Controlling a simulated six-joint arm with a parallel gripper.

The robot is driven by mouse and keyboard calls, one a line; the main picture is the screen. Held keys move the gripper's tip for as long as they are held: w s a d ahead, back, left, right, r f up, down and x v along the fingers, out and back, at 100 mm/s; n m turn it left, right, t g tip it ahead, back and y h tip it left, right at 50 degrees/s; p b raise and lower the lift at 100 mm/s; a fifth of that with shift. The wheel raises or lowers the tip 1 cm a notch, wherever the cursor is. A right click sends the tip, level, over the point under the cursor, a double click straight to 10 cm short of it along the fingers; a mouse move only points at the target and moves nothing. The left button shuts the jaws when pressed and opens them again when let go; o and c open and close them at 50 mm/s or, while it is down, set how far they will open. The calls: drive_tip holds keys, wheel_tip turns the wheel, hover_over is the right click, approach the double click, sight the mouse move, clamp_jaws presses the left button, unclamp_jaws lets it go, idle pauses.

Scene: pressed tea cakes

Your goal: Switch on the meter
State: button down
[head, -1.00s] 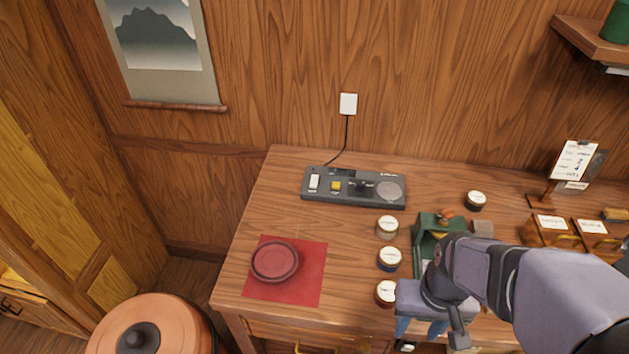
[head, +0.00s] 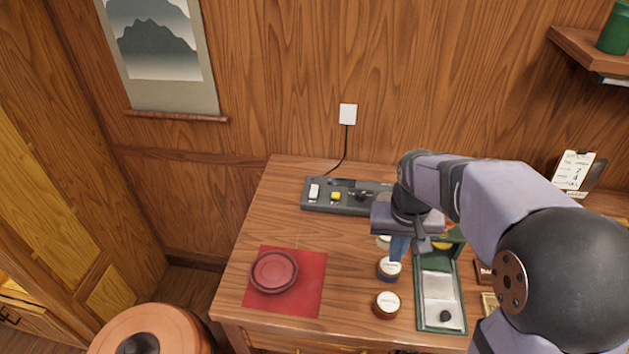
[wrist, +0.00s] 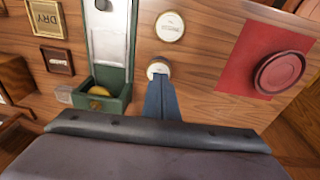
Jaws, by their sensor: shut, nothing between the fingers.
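The meter (head: 344,207) is a dark grey strip at the back of the table. It has a white rocker switch (head: 314,192) at its left end, a yellow button (head: 336,197) beside it and a black knob further right. My arm hides its right part. Whether it is on cannot be told. My gripper (head: 396,259) is shut and empty, pointing down at the row of jars, in front and to the right of the switch. In the wrist view the blue fingers (wrist: 160,84) overlap a white-lidded jar; contact cannot be told. The meter is not seen there.
White-lidded jars (head: 388,267) stand in front of the meter. A long green box (head: 421,309) with a dark lump lies right of them. A red mat (head: 312,293) bearing a dark red dish (head: 274,271) is at left. The table between mat and meter is clear.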

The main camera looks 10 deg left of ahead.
sight(315, 186)
drive_tip(key=w+a+r+t, duration=0.1)
drive_tip(key=w+a+r, duration=0.2)
drive_tip(key=w+a, duration=0.7)
drive_tip(key=w+a+r+t, duration=0.2)
drive_tip(key=w+a+r, duration=0.2)
drive_tip(key=w+a, duration=0.6)
drive_tip(key=shift+a+r+p, duration=0.15)
drive_tip(key=shift+a+p, duration=0.25)
drive_tip(key=shift+a, duration=0.35)
drive_tip(key=p+x, duration=0.3)
drive_tip(key=x, duration=0.4)
drive_tip(key=p+x, duration=0.2)
drive_tip(key=x, duration=0.5)
drive_tip(key=shift+a+p, duration=0.2)
drive_tip(key=shift+p, duration=0.2)
